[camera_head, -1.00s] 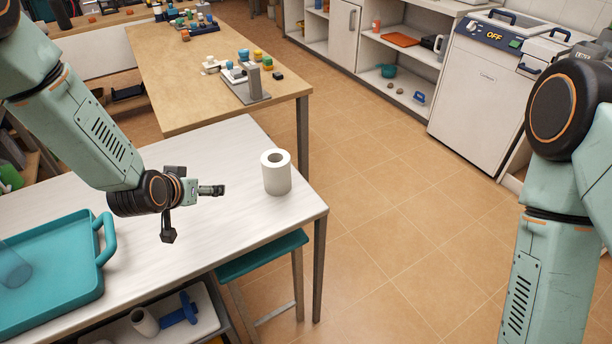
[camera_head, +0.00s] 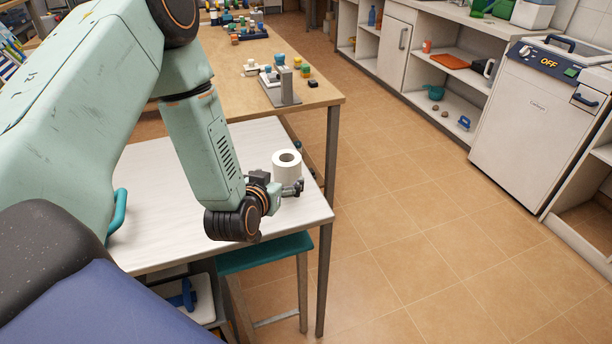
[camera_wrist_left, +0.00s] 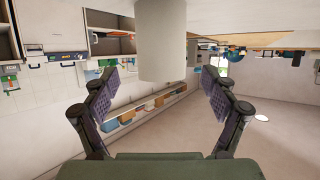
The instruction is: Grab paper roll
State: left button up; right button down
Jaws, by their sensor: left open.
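The white paper roll (camera_head: 286,164) stands upright near the far right corner of the white table (camera_head: 160,215). My left gripper (camera_head: 293,188) is at the near side of the roll, low over the table, and partly covers its lower part. In the left wrist view the roll (camera_wrist_left: 161,42) is at the top middle, past the tips of the two spread fingers and centred between them. My left gripper (camera_wrist_left: 160,88) is open with nothing between its pads. Whether a finger touches the roll cannot be told. My right gripper is out of view.
A teal stool (camera_head: 265,252) stands under the table's right end. A wooden table (camera_head: 190,72) with small blocks and a grey stand is behind. The teal tray's handle (camera_head: 118,212) shows past my arm. The tiled floor (camera_head: 420,220) to the right is clear.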

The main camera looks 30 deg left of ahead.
aim_at(279, 174)
pick_arm(q)
jog(key=shift+w+f, duration=0.1)
jog(key=shift+w, duration=0.15)
jog(key=shift+w+a+f+b, duration=0.2)
jog(key=shift+w+a+f, duration=0.2)
jog(key=shift+w+a, duration=0.15)
jog(key=shift+w+a+f+b, duration=0.15)
jog(key=shift+w+a+f, duration=0.2)
jog(key=shift+w+a, duration=0.2)
jog(key=w, duration=0.2)
jog(key=w+f+b, duration=0.1)
jog(key=w, duration=0.1)
jog(key=shift+d+f, duration=0.1)
jog(key=shift+d, duration=0.2)
jog(key=shift+w+a+f, duration=0.1)
jog(key=shift+w+a, duration=0.05)
jog(key=shift+a+f, duration=0.1)
jog(key=shift+a, duration=0.15)
jog(key=shift+d, duration=0.35)
jog(key=c, duration=0.4)
jog(key=shift+a, duration=0.25)
jog(key=c, duration=0.4)
jog(key=shift+d, duration=0.2)
jog(key=c, duration=0.5)
